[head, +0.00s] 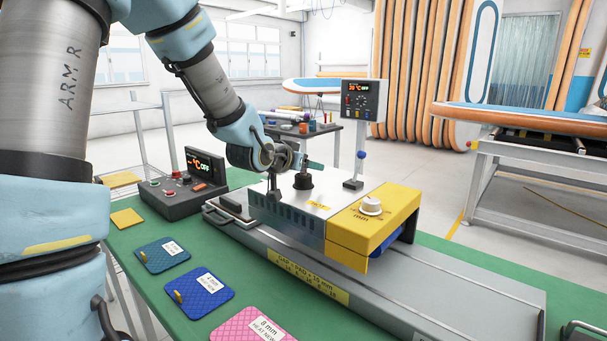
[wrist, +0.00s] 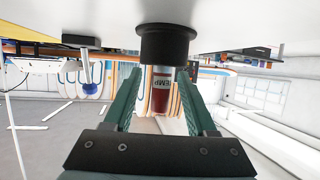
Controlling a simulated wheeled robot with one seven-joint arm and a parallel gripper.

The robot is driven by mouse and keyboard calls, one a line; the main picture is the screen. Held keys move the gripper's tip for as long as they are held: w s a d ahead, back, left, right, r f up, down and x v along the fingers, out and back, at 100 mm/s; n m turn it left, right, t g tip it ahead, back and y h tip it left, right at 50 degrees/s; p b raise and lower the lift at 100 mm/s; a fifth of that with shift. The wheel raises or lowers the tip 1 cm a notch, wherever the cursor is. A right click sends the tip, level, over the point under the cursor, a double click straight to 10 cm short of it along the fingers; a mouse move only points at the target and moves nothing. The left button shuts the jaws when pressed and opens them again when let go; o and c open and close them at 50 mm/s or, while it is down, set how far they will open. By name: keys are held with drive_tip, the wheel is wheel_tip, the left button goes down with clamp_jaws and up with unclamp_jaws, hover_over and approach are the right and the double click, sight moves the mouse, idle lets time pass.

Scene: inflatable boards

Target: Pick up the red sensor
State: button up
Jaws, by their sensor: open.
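The red sensor (wrist: 160,100) has a white band lettered TEMP, which reads upside down in the wrist view. One end of it sits in a round black holder (wrist: 167,43). My gripper (wrist: 159,73) is open, with one green finger on each side of the sensor. I cannot tell whether either finger touches it. In the head view, my gripper (head: 307,162) is just above the black holder (head: 303,181) on the white top of the machine (head: 318,205). I cannot make out the red sensor there; the gripper hides that spot.
A yellow block with a white knob (head: 374,226) is on the machine's right end. A display post (head: 359,140) rises behind the holder. A control box (head: 183,190) stands left. Blue pads (head: 162,255) and a pink pad (head: 254,325) lie on the green bench top (head: 150,285).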

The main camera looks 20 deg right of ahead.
drive_tip(key=shift+w+d+f, duration=0.2)
drive_tip(key=shift+w+d, duration=0.1)
drive_tip(key=shift+d, duration=0.05)
clamp_jaws()
idle(0.5)
